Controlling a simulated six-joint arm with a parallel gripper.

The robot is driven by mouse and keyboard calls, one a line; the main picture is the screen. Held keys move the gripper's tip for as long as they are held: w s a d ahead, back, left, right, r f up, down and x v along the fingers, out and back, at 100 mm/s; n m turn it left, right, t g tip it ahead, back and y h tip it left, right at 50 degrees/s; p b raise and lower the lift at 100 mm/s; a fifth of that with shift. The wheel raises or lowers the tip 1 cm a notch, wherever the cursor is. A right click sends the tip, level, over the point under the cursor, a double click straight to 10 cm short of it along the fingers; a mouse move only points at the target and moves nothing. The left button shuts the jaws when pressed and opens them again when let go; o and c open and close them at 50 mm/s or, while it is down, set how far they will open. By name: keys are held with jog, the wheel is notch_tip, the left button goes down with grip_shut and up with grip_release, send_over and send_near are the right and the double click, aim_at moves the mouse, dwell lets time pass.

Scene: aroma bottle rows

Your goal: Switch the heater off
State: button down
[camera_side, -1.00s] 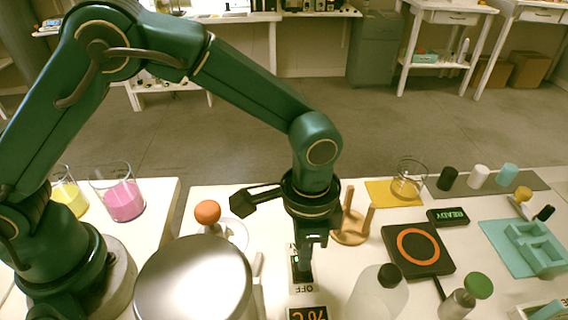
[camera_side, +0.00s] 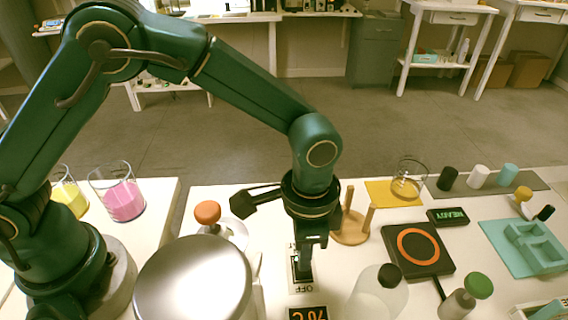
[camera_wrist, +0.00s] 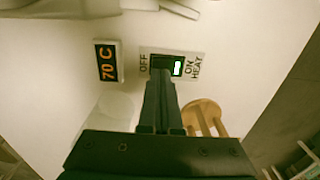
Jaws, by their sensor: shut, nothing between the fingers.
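The heater switch (camera_wrist: 178,68) is a dark rocker on a pale plate, marked OFF on one side and ON HEAT on the other. A green-white lit patch shows at its ON side in the wrist view. My gripper (camera_wrist: 160,77) is shut and empty, its fingertips over the OFF half of the rocker; contact cannot be told. In the side view my gripper (camera_side: 304,272) points down at the switch plate (camera_side: 302,288), hiding much of the rocker. A display (camera_wrist: 107,62) beside the plate reads 70 C in orange.
A round metal-topped vessel (camera_side: 193,283) stands left of the switch, with an orange knob (camera_side: 207,212) behind. A wooden stand (camera_side: 351,232) is behind right. A clear black-capped bottle (camera_side: 376,296) and a black plate with an orange ring (camera_side: 418,247) stand to the right.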

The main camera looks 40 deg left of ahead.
jog(key=shift+f, duration=1.05)
dwell(0.4)
jog(key=shift+r, duration=3.5)
jog(key=shift+w+a, duration=0.1)
jog(key=a+r+n+t+h, duration=0.1)
jog(key=a+r+n+t, duration=0.3)
jog(key=a+r, duration=0.8)
jog(key=s+a+f+n, duration=0.1)
jog(key=s+a+n, duration=0.1)
jog(key=s, duration=0.3)
jog(key=s+a+n+t+y, duration=0.1)
jog(key=s+a+n, duration=0.1)
jog(key=s, duration=0.3)
jog(key=shift+a+f+n+t, duration=0.3)
jog(key=shift+a+f+n, duration=0.1)
jog(key=shift+a, duration=0.45)
